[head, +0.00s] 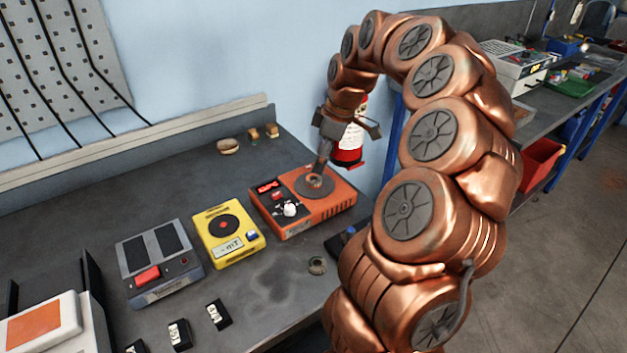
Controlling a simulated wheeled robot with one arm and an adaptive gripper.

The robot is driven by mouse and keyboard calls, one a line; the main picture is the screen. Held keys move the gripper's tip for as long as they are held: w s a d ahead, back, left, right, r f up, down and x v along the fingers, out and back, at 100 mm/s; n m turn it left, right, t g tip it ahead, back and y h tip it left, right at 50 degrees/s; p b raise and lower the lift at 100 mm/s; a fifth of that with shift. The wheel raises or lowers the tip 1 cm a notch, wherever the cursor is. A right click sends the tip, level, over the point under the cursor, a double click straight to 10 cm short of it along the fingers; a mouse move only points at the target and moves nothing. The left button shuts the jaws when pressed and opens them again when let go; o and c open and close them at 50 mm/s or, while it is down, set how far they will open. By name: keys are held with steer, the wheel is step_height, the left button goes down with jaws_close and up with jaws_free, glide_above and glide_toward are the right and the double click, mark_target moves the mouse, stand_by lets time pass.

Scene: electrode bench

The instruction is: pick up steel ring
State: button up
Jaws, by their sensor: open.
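A small grey steel ring (317,265) lies flat on the dark bench top (262,275), near its front edge. It is in front of the orange device and beside a small dark and blue object. My gripper (323,160) hangs from the copper arm above the orange device (330,207), up and behind the ring in the picture. It is open, with nothing seen between its fingers. A dark finger-like part overlaps the round plate on the orange device; I cannot tell whether they touch.
A yellow device (228,233) and a grey device with a red switch (157,262) stand left of the orange one. Small black blocks (218,314) lie at the front. A red and white cylinder (349,148) is behind my gripper. Bare bench surrounds the ring's left side.

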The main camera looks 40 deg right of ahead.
mark_target(313, 181)
steer(key=shift+s+p+x, duration=0.2)
steer(key=shift+p+x, duration=0.7)
steer(key=shift+x, duration=1.8)
steer(key=shift+c, duration=0.4)
jaws_close()
